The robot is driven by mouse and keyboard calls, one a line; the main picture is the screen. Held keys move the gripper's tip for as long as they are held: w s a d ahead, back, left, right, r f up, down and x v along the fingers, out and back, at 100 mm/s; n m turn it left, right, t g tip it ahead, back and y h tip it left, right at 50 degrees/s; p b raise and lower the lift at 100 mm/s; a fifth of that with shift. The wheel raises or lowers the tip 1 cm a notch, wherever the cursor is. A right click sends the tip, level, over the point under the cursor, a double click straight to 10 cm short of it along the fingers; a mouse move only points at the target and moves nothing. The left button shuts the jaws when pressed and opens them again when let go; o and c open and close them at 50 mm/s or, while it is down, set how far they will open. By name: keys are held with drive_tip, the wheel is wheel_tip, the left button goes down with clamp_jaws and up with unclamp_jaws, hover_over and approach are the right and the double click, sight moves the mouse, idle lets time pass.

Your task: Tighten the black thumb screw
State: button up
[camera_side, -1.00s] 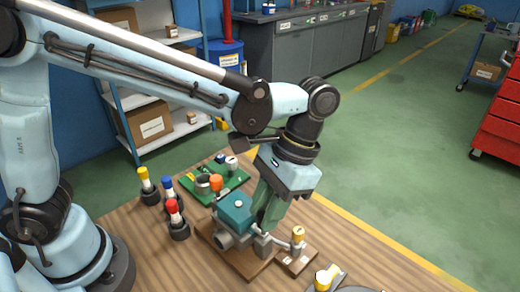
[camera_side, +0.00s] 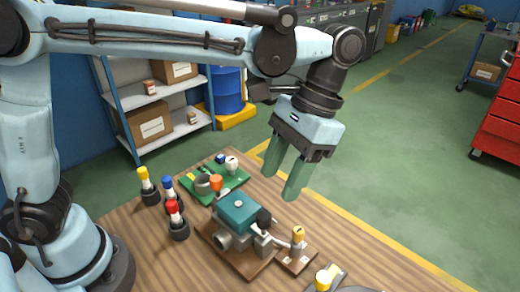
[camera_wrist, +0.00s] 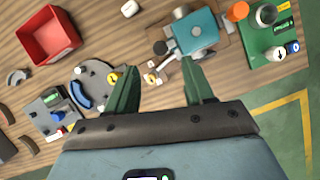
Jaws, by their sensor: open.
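The black thumb screw (camera_side: 264,217) is a dark knob on the near right side of the teal block (camera_side: 238,212), which sits on a wooden base (camera_side: 238,262). In the wrist view the black thumb screw (camera_wrist: 160,47) shows beside the teal block (camera_wrist: 195,30), a little beyond the fingertips. My gripper (camera_side: 281,183) is above the screw, its green fingers pointing down, spread and empty. In the wrist view the gripper (camera_wrist: 160,68) has a clear gap between its fingers. I cannot tell how far in the screw is turned.
A yellow-topped part (camera_side: 298,235) stands on a small wooden block right of the teal block. A green board (camera_side: 215,185) with several parts lies behind. Capped bottles (camera_side: 174,212) stand at left. A red tray (camera_wrist: 48,36) and a round grey plate (camera_wrist: 95,82) show in the wrist view.

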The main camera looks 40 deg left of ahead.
drive_tip(key=shift+v, duration=2.45)
drive_tip(key=s+a+f+n+t, duration=0.1)
drive_tip(key=a+f+t, duration=0.2)
drive_tip(key=a, duration=0.3)
drive_tip(key=s+a+f+n+t, duration=0.1)
drive_tip(key=a+f+t, duration=0.2)
drive_tip(key=a, duration=0.4)
drive_tip(key=s+a+f+n+t+h, duration=0.1)
drive_tip(key=a+f+t, duration=0.1)
drive_tip(key=a+t, duration=0.3)
drive_tip(key=shift+a+f+t, duration=0.3)
drive_tip(key=shift+a+f, duration=0.1)
drive_tip(key=shift+a, duration=0.5)
